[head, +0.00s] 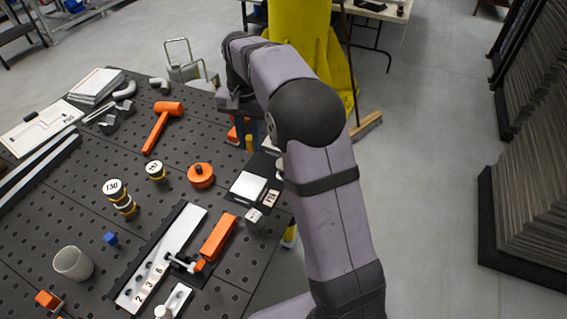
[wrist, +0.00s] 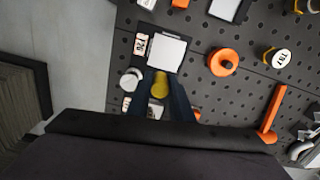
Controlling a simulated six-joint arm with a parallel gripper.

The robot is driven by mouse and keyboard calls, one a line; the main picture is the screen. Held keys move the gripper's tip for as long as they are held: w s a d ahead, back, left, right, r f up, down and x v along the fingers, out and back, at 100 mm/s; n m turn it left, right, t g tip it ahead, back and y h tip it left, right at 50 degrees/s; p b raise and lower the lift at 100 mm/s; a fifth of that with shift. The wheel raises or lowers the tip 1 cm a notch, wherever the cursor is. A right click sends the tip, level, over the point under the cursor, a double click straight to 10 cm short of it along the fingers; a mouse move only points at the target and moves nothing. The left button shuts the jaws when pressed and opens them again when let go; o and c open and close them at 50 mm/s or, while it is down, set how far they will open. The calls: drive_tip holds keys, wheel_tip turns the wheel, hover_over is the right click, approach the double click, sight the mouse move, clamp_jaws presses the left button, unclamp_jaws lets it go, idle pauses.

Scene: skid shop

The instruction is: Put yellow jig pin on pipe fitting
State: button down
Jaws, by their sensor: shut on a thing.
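My gripper (wrist: 161,80) is shut on the yellow jig pin (wrist: 160,88), which shows between the two dark fingers in the wrist view. In the head view a bit of the yellow pin (head: 249,142) shows at my gripper (head: 256,134), above the right side of the perforated table. The pipe fitting looks like a pale grey curved elbow (head: 124,91) at the table's far left; a similar elbow (head: 160,84) lies right of it. One elbow shows at the wrist view's lower right edge (wrist: 299,149). Both elbows are well away from my gripper.
Labelled cylinders (head: 115,190) stand at left. A white square plate (head: 247,188) lies near the right edge. Bare table (head: 80,170) shows at left.

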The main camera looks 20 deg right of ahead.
drive_tip(key=w+d+r+m, duration=0.1)
drive_tip(key=d+m, duration=0.2)
drive_tip(key=d, duration=0.7)
drive_tip(key=shift+w+f+p, duration=0.1)
drive_tip(key=shift+f+p, duration=1.5)
drive_tip(key=shift+f, duration=3.4)
drive_tip(key=shift+f, duration=0.15)
drive_tip(key=c, duration=1.6)
unclamp_jaws()
wheel_tip(320, 180, up, 12)
drive_tip(key=b, duration=0.2)
drive_tip(key=shift+r+b, duration=0.2)
drive_tip(key=shift+b, duration=0.2)
drive_tip(key=shift+a, duration=0.1)
